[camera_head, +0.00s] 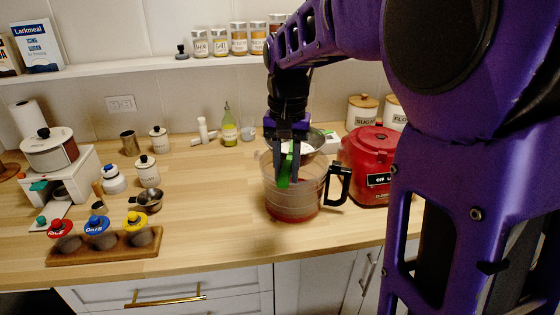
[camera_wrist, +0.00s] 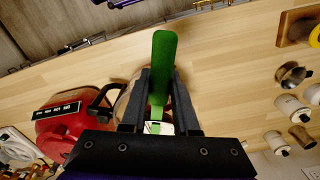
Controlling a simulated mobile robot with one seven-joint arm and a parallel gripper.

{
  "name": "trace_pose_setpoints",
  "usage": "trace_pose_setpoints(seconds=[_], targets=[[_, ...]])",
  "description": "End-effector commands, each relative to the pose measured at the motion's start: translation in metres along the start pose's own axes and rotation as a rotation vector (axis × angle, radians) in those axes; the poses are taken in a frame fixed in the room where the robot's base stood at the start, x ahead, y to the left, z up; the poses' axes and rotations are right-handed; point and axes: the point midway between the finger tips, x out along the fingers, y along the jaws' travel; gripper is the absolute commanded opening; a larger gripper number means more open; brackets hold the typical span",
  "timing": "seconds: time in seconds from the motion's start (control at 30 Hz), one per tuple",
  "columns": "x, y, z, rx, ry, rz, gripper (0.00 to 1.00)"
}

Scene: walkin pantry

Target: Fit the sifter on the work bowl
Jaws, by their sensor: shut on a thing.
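The work bowl appears to be the clear bowl (camera_head: 311,203) with a black handle (camera_head: 338,186); reddish colour shows near its bottom. My gripper (camera_head: 288,150) points down over the bowl, shut on a long, flat green piece (camera_head: 285,171). In the wrist view the green piece (camera_wrist: 162,70) sticks out beyond the fingertips (camera_wrist: 158,100), and the fingers partly hide the bowl. I cannot tell whether the green piece belongs to the sifter, or whether it touches the bowl. A round metal vessel (camera_head: 316,139) is behind my gripper, partly hidden; I cannot tell if it is the sifter.
A red appliance (camera_head: 371,158) stands close to the bowl's right. Jars (camera_head: 361,110) stand behind it. A wooden rack with coloured lids (camera_head: 105,247) and a small metal pan (camera_head: 149,198) are at left. The counter (camera_head: 210,210) left of the bowl is clear.

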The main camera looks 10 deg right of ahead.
Motion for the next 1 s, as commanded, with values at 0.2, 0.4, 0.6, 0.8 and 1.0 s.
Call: trace_pose_setpoints(seconds=[0.2,0.4,0.6,0.8,1.0], targets=[[0.0,0.0,-0.001,0.0,0.003,-0.001,0.0],[0.004,0.0,0.0,0.0,0.002,-0.001,0.0],[0.009,0.0,0.0,0.0,0.002,-0.001,0.0],[0.014,0.0,-0.001,0.0,0.003,-0.001,0.0],[0.018,0.0,-0.001,0.0,0.003,-0.001,0.0]])
